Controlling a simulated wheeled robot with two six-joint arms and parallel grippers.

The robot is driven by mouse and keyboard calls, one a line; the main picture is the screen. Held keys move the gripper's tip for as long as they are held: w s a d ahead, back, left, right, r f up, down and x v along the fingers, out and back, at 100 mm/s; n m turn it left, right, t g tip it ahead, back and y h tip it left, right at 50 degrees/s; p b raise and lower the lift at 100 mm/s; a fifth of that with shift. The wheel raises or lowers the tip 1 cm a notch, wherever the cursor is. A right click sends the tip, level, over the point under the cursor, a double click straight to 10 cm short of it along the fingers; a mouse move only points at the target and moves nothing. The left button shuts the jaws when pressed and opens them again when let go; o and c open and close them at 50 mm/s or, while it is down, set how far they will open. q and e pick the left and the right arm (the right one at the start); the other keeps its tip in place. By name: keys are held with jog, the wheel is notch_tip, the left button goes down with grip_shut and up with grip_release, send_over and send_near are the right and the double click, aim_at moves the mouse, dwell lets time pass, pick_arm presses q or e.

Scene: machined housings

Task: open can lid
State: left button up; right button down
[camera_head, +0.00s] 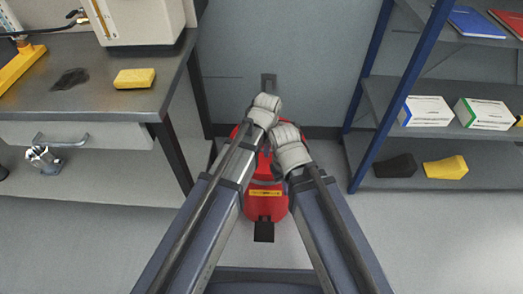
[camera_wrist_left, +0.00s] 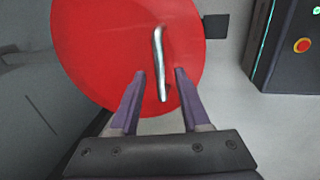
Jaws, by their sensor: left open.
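The red can (camera_head: 265,205) stands on the floor below my arms, with a yellow label strip and a black pedal (camera_head: 264,231) at its near side. My wrists hide much of its top. In the left wrist view its round red lid (camera_wrist_left: 105,45) looks shut and carries a bent silver handle (camera_wrist_left: 158,45). My left gripper (camera_wrist_left: 159,74) is open, with one finger on each side of the handle's lower part; I cannot tell whether they touch it. In the head view my right wrist (camera_head: 290,148) is beside the left one over the can; its fingers are hidden.
A grey workbench (camera_head: 90,105) with a drawer and a yellow sponge (camera_head: 135,78) stands at left. A blue-framed shelf (camera_head: 430,155) with boxes and books stands at right. The wall (camera_head: 310,55) is close behind the can. Floor is free at the front right.

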pick_arm(q)
jog(key=shift+f, duration=0.5)
grip_shut()
jog(key=shift+w, duration=0.1)
dwell(1.2)
